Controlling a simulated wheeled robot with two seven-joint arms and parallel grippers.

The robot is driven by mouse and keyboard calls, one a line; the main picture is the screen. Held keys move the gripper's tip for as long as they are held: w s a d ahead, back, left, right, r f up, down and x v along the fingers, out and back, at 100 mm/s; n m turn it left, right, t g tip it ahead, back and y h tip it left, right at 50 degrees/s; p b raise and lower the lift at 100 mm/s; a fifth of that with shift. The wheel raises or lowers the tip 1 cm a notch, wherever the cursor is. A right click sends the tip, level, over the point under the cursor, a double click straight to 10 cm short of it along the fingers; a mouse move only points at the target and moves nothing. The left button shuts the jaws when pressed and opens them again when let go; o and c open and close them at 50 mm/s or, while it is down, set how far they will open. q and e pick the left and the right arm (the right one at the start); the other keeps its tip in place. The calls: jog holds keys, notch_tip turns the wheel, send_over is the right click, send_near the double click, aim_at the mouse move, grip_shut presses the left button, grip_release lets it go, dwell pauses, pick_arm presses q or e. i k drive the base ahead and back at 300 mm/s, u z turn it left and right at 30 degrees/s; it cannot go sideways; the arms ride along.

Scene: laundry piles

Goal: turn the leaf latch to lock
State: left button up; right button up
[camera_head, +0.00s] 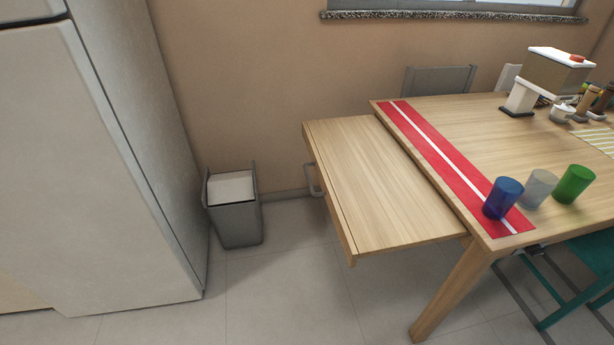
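A wooden table (482,138) stands at the right. A lower wooden leaf (372,185) sticks out from its left side, with its top a little below the tabletop. A grey curved handle (313,180) shows at the leaf's left edge, on the wall side; I cannot tell whether it is the latch. Neither of my grippers is in view.
A red runner with a white stripe (436,150) lies along the tabletop's left edge. A blue cup (502,198), a clear cup (538,188) and a green cup (573,184) stand near the front edge. A grey bin (236,222) stands between the fridge (85,170) and leaf. Floor before the leaf is clear.

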aim_at(535, 251)
jog(key=z, duration=1.25)
jog(key=k, duration=0.4)
jog(key=z, duration=0.25)
jog(key=i, duration=0.45)
